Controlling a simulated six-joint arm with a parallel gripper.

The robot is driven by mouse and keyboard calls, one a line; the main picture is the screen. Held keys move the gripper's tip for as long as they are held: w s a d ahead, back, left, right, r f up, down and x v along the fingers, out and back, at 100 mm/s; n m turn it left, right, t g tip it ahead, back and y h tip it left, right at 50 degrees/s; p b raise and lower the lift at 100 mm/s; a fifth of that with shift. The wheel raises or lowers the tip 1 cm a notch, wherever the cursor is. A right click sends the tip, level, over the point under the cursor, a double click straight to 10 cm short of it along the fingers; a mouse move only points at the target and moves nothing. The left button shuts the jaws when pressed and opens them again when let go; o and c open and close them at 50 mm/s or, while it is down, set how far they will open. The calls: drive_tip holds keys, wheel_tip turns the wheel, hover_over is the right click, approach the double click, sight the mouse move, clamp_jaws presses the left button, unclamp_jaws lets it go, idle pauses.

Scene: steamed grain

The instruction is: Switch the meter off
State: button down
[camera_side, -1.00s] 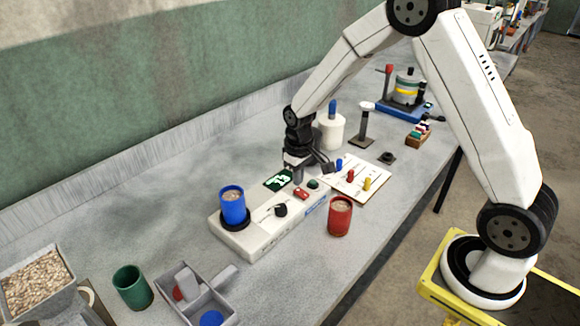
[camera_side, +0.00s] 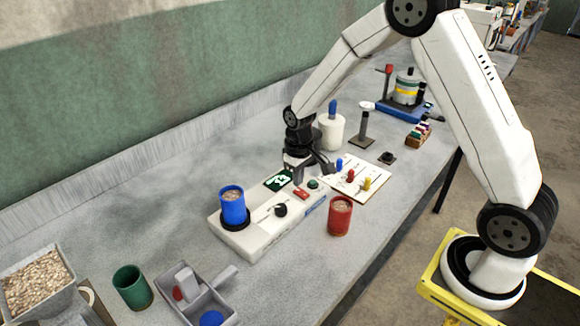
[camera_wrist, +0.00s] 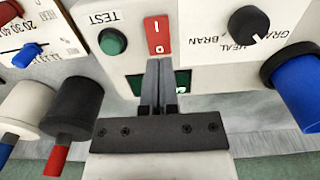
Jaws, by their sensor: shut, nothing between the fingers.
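The meter (camera_side: 243,238) is a long pale box on the bench. Its red rocker switch (camera_side: 301,194), marked 1 and 0, also shows in the wrist view (camera_wrist: 157,36); I cannot tell which end is pressed. Its green display (camera_side: 278,180) shows pale digits; in the wrist view the fingers partly hide the display (camera_wrist: 181,81). My gripper (camera_wrist: 159,62) is shut and empty, with its fingertips close by the switch's 0 end; contact is unclear. In the side view my gripper (camera_side: 300,180) hangs over the meter's far end.
A green TEST button (camera_wrist: 112,42) and a black knob (camera_wrist: 249,23) flank the switch. A blue cup of grain (camera_side: 233,208) stands on the meter. A red cup (camera_side: 340,217) stands in front. A pegged board (camera_side: 373,187) lies to the right. Bare bench lies behind and left.

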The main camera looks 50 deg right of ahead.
sight(300, 194)
drive_tip(key=shift+f, duration=1.1)
idle(1.0)
drive_tip(key=shift+r, duration=3.55)
drive_tip(key=shift+s, duration=0.1)
drive_tip(key=shift+s+a+r, duration=0.25)
drive_tip(key=shift+s+a, duration=0.05)
drive_tip(key=shift+s, duration=0.25)
drive_tip(key=s+a+r+t, duration=0.1)
drive_tip(key=s+a, duration=0.3)
drive_tip(key=s, duration=1)
drive_tip(key=shift+s+r+t, duration=0.25)
drive_tip(key=shift+r+t, duration=0.15)
drive_tip(key=shift+t, duration=0.4)
